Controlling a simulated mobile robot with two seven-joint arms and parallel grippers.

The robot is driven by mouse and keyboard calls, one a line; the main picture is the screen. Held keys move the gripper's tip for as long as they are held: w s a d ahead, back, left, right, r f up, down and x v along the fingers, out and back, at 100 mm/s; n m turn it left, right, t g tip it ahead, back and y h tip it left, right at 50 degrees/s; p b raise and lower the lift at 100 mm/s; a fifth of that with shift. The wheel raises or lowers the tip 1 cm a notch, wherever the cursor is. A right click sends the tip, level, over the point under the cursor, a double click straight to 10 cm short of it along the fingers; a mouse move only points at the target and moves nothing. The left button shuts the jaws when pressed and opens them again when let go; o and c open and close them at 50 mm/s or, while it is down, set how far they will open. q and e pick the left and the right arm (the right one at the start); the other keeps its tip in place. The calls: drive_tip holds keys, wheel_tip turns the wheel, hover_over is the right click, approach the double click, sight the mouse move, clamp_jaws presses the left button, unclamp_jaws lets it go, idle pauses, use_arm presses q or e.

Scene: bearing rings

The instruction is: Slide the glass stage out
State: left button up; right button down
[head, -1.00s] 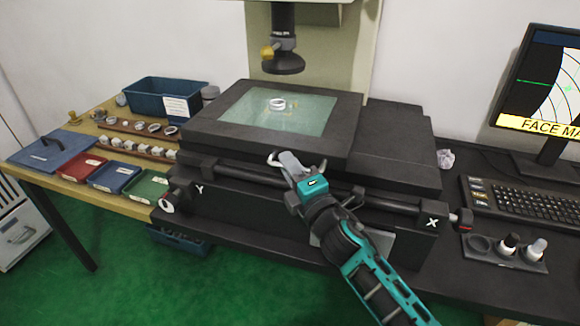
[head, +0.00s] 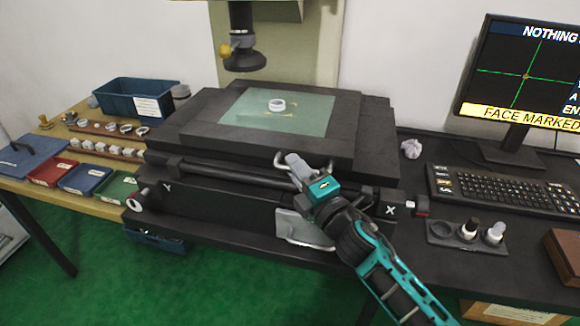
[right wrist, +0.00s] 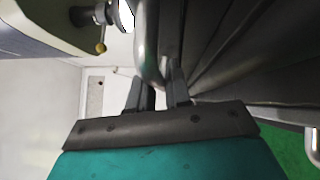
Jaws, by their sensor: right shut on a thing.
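The glass stage (head: 245,108) is a pale green pane in a black frame on the machine's black base. A white ring (head: 277,105) lies on the glass, to the right of the lens (head: 243,60) above. A bent metal handle (head: 277,160) sits at the stage's front edge. My right gripper (head: 291,160) is at this handle. In the right wrist view its fingers (right wrist: 155,95) are shut on the grey handle bar (right wrist: 148,45). My left gripper is not in view.
Left are a blue bin (head: 130,97), small coloured trays (head: 85,178) and several rings on a wooden table. Right are a monitor (head: 520,75), a keyboard (head: 500,190) and a holder with small bottles (head: 466,232). The X knob (head: 421,206) is close to my right forearm.

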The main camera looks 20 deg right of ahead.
drive_tip(key=c, duration=1.2)
unclamp_jaws()
drive_tip(key=shift+o, duration=0.2)
drive_tip(key=b+v, duration=0.1)
drive_tip(key=v, duration=1.2)
drive_tip(key=shift+b, duration=0.35)
drive_tip(key=shift+w, duration=0.1)
